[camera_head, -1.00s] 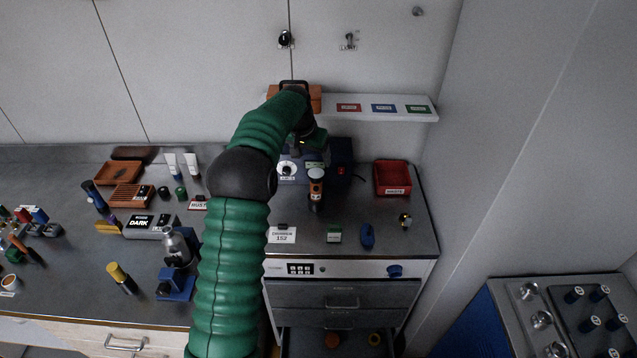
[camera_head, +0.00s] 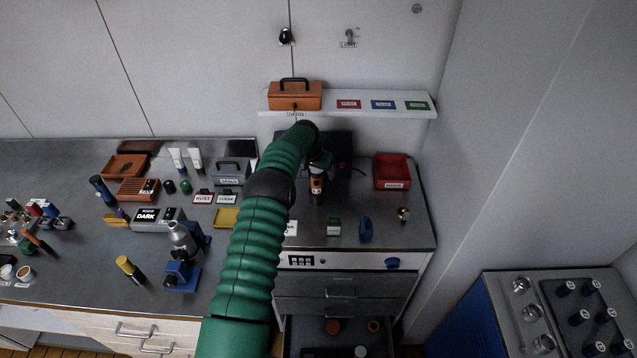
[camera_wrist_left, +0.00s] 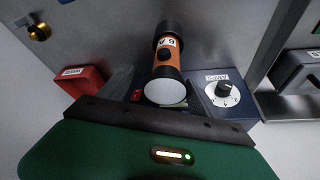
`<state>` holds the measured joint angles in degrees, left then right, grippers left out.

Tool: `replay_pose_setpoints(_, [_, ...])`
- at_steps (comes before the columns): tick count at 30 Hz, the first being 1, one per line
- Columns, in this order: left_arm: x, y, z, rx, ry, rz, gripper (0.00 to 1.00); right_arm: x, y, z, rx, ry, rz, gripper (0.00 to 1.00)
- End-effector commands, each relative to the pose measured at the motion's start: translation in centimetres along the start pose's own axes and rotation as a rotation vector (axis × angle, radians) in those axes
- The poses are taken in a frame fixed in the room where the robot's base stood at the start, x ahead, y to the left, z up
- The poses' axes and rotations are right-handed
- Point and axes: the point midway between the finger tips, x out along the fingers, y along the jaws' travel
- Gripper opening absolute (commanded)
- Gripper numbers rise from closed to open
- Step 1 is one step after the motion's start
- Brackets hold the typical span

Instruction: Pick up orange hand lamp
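The orange hand lamp (camera_head: 316,184) stands on the grey worktop, with a black base, an orange body and a white label. In the left wrist view the lamp (camera_wrist_left: 165,62) shows its pale round lens end towards the camera, just beyond the edge of my gripper. My left gripper (camera_head: 320,158) is right at the lamp's upper end in the head view and partly covers it. Its green housing with a lit strip fills the bottom of the wrist view. My right gripper is not in view.
A blue unit with a white dial (camera_wrist_left: 226,93) stands beside the lamp. A red bin (camera_head: 393,171) is to the right. A shelf (camera_head: 350,112) with an orange toolbox (camera_head: 295,95) is above.

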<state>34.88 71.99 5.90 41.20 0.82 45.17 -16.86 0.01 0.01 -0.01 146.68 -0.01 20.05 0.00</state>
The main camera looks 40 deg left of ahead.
Motion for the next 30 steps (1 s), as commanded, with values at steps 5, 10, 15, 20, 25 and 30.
replay_pose_setpoints(5, [0.02, -0.15, 0.06, -0.002, 0.000, 0.001, 0.51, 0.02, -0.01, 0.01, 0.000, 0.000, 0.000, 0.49])
replay_pose_setpoints(10, [0.04, -0.14, 0.04, -0.001, -0.001, 0.000, 0.28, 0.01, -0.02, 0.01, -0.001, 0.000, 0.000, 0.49])
replay_pose_setpoints(15, [0.08, -0.07, 0.07, -0.001, -0.002, -0.001, 0.06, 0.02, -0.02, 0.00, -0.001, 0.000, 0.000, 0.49])
replay_pose_setpoints(20, [0.08, 0.00, 0.09, -0.001, -0.003, 0.000, 0.00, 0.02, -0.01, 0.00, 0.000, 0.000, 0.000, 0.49])
replay_pose_setpoints(25, [0.04, -0.08, 0.04, -0.001, -0.001, 0.001, 0.00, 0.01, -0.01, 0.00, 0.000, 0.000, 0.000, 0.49])
replay_pose_setpoints(30, [-0.72, -0.14, -0.38, -0.001, 0.003, 0.000, 0.00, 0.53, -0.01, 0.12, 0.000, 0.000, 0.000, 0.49])
